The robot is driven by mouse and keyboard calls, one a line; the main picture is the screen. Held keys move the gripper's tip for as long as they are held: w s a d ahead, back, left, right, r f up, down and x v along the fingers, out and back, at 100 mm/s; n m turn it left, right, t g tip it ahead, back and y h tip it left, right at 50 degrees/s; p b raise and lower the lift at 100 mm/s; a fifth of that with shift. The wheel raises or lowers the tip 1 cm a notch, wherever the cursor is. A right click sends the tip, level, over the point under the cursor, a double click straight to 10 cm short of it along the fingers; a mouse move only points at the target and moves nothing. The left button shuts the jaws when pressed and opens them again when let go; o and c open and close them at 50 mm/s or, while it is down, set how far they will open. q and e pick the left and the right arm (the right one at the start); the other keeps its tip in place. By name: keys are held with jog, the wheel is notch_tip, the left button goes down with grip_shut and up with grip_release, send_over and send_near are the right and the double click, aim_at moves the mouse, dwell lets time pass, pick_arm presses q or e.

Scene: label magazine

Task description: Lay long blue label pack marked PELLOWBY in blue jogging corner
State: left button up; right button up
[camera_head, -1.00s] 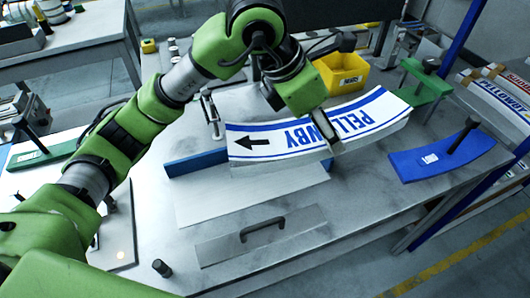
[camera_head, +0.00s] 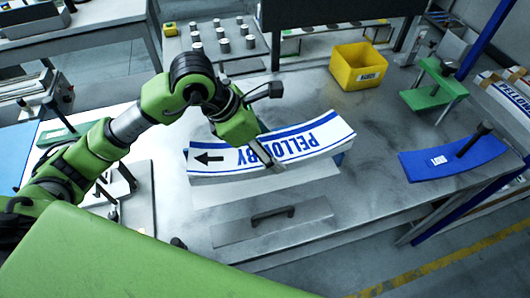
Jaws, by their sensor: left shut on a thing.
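The long label pack (camera_head: 318,137) is a curved white stack with blue stripes, a black arrow and PELLOWBY in blue, upside down in the head view. My left gripper (camera_head: 274,166) is shut on the near long side of the pack, around its middle. A pale plate (camera_head: 222,193) shows beneath the pack's near side. I cannot tell whether the pack touches the plate or hangs just above it. My right gripper is out of view.
A grey plate with a black handle (camera_head: 272,216) lies in front. A curved blue block with a black post (camera_head: 450,158) and a green clamp-like stand (camera_head: 436,84) are at the right. A yellow bin (camera_head: 358,67) stands behind. Bare table lies between bin and blue block.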

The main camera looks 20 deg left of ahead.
pick_arm(q)
jog(key=shift+a+f, duration=0.3)
jog(key=shift+s+a+f+p, duration=0.1)
jog(key=shift+a+f+p, duration=0.05)
jog(key=shift+f+p, duration=0.75)
jog(key=shift+f, duration=0.8)
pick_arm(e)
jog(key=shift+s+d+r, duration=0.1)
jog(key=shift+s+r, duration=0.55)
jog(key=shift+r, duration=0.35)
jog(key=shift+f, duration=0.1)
pick_arm(q)
jog(key=shift+f+b, duration=0.65)
jog(key=shift+b, duration=0.15)
jog(key=o, duration=1.6)
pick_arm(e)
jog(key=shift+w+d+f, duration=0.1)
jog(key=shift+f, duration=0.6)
